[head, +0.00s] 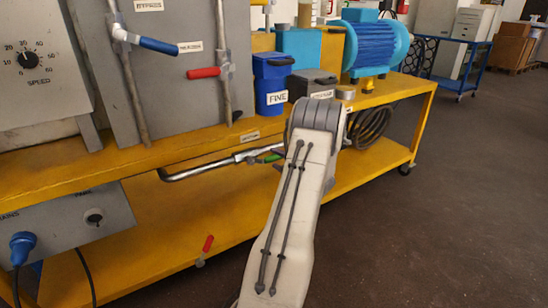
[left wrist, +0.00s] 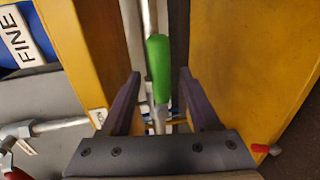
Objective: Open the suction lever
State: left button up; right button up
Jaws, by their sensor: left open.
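A green lever handle (head: 268,157) sits on a grey pipe (head: 210,167) under the yellow bench's upper edge, below a small label (head: 250,137) too small to read surely. In the left wrist view the green handle (left wrist: 158,67) lies lengthwise between the two dark fingers of my left gripper (left wrist: 160,74). The fingers are apart, with a visible gap on each side of the handle. In the head view my pale left arm hides most of that gripper. My right gripper is not in view.
A blue-handled lever (head: 159,46) and a red-handled lever (head: 203,72) are on pipes above. A blue bin (head: 271,85) marked FINE and a blue motor (head: 375,46) stand on the yellow bench (head: 160,152). A low red handle (head: 208,243) is below.

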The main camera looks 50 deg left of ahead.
pick_arm(q)
jog(key=p+v, duration=0.2)
jog(key=v, duration=0.6)
jog(key=shift+d+r, duration=0.1)
